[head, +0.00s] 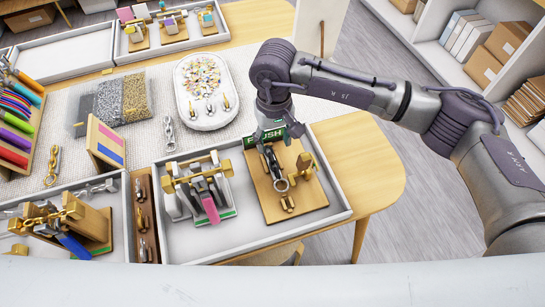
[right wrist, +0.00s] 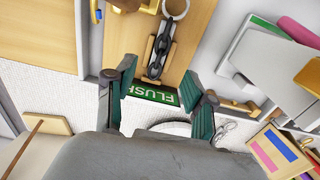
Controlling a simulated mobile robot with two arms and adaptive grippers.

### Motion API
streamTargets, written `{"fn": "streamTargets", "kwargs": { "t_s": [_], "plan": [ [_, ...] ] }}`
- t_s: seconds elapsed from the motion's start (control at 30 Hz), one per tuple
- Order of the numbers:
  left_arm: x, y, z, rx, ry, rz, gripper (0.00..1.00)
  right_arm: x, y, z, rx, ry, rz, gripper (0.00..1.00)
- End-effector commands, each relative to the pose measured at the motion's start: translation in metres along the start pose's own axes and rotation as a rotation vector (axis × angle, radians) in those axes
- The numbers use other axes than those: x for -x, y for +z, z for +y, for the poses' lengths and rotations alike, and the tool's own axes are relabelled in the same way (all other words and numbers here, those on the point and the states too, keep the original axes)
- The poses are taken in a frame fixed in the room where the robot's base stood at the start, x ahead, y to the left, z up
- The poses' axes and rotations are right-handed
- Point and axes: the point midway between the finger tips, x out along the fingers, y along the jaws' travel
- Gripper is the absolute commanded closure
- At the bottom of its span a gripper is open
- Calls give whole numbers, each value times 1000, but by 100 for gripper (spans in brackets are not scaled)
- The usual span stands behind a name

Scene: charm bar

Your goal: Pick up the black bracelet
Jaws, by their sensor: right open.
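The black bracelet (head: 272,165) is a dark chain with a metal ring at its near end, lying along a wooden display stand (head: 313,195) in the right section of the white tray. It also shows in the right wrist view (right wrist: 160,50), its ring at the top. My right gripper (head: 277,134) is above the far edge of the stand, by a green sign lettered "FLUSH". In the right wrist view its two green fingers (right wrist: 158,80) are spread apart and empty, with the bracelet beyond and between them. My left gripper is not in view.
A stand with metal pieces and a pink tag (head: 209,208) is left of the bracelet's stand in the same white tray (head: 180,240). An oval white dish of charms (head: 205,88) lies behind. Bare table (head: 355,160) is at the right.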

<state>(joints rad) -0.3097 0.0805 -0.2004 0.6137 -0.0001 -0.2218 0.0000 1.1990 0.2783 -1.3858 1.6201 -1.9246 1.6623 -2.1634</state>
Motion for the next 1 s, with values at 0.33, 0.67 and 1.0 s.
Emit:
{"fn": "streamTargets", "kwargs": {
  "t_s": [0.33,0.67,1.0],
  "plan": [
    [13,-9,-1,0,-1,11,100,-33,0,-1,-1,-1,-3,46],
    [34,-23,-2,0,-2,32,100,-77,-1,-3,-1,-1,-2,46],
    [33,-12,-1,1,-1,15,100,-81,-2,-3,1,-1,1,59]
  ]
}}
